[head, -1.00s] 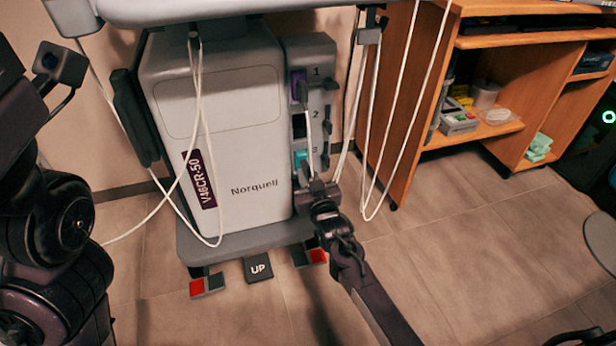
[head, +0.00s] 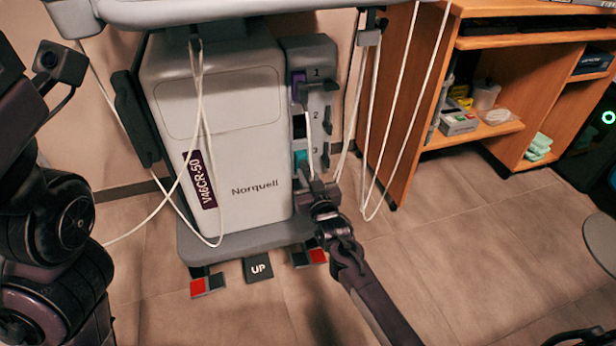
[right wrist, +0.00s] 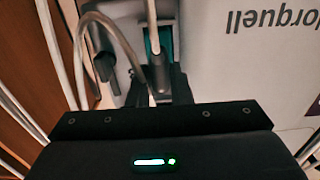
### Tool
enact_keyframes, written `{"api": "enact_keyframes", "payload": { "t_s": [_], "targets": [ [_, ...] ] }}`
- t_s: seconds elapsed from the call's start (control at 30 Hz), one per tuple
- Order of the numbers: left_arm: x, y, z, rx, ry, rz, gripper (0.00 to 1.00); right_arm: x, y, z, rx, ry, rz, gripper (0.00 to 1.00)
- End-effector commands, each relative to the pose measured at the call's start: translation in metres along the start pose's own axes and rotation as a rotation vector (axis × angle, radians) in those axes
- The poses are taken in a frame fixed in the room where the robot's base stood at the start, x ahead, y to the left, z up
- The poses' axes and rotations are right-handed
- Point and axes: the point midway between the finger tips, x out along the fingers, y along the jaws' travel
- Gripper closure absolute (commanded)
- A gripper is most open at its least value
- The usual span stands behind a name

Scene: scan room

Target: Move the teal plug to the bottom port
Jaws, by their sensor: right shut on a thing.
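The grey machine has a side port panel (head: 319,70) with ports numbered 1, 2 and 3 from top to bottom. Teal (head: 300,157) shows at port 3, the bottom one, and also in the right wrist view (right wrist: 165,40); I cannot tell how much of it is plug and how much is port. My right gripper (head: 307,180) is just below and in front of it, shut on the teal plug, whose body is mostly hidden by the jaws. In the right wrist view the jaws (right wrist: 152,88) are close to the panel with a pale cable between them.
Purple (head: 297,87) marks port 1; port 2 looks dark. White cables (head: 383,120) hang beside the panel. A wooden shelf unit (head: 400,100) stands to the right. Pedals (head: 258,270) lie below the machine. Floor to the right is mostly clear.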

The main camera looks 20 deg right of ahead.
Motion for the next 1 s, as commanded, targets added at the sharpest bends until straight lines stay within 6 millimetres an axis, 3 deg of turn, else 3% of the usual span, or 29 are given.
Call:
{"api": "enact_keyframes", "payload": {
  "t_s": [1.0],
  "targets": [
    [-0.004,0.001,-0.001,0.0,0.0,0.0,0.64,0.012,0.0,-0.001,0.001,0.001,0.0,1.0]
  ]
}}
